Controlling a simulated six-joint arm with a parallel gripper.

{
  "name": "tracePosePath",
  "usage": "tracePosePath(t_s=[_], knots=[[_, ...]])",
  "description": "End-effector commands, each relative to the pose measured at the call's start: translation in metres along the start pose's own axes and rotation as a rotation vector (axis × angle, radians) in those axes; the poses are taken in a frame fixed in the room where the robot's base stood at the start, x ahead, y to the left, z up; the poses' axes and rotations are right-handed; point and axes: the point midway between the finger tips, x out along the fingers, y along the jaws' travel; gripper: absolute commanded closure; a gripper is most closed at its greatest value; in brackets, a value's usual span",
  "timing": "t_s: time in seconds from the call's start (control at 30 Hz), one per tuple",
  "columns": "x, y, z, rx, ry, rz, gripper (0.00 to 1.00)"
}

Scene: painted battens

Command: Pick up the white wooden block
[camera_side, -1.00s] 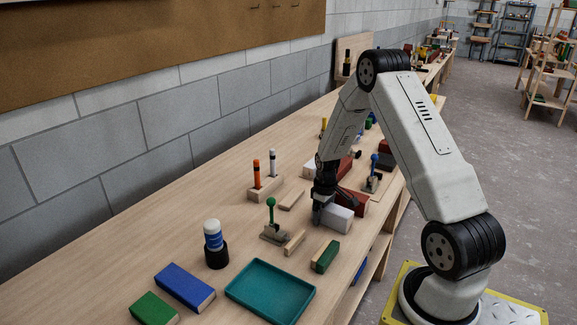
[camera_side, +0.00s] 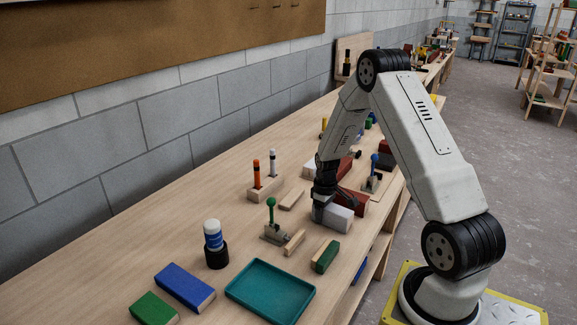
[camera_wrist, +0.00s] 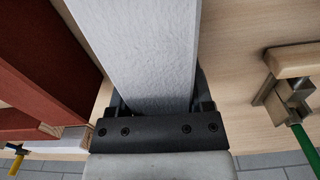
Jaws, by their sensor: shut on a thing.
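The white wooden block (camera_side: 339,218) lies on the bench among other painted blocks. The gripper is shut on the block. The block's far end is outside the wrist view, and I cannot tell whether its underside is clear of the bench.
A dark red block (camera_side: 353,201) lies close behind the white one. A green block (camera_side: 325,257) and a toggle clamp with a green handle (camera_side: 271,212) stand nearby. A teal tray (camera_side: 270,288) and a blue block (camera_side: 185,287) lie towards the front. Bare bench lies at the left.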

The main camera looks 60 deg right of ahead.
Motion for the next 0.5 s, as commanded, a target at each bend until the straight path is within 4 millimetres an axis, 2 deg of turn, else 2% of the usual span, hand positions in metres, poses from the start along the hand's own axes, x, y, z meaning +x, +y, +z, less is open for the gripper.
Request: tracePosePath(t_s=[0.27, 0.5], knots=[[-0.012, 0.0, -0.001, 0.0, 0.002, 0.001, 1.0], [-0.037, -0.001, 0.003, 0.0, 0.0, 0.0, 1.0]])
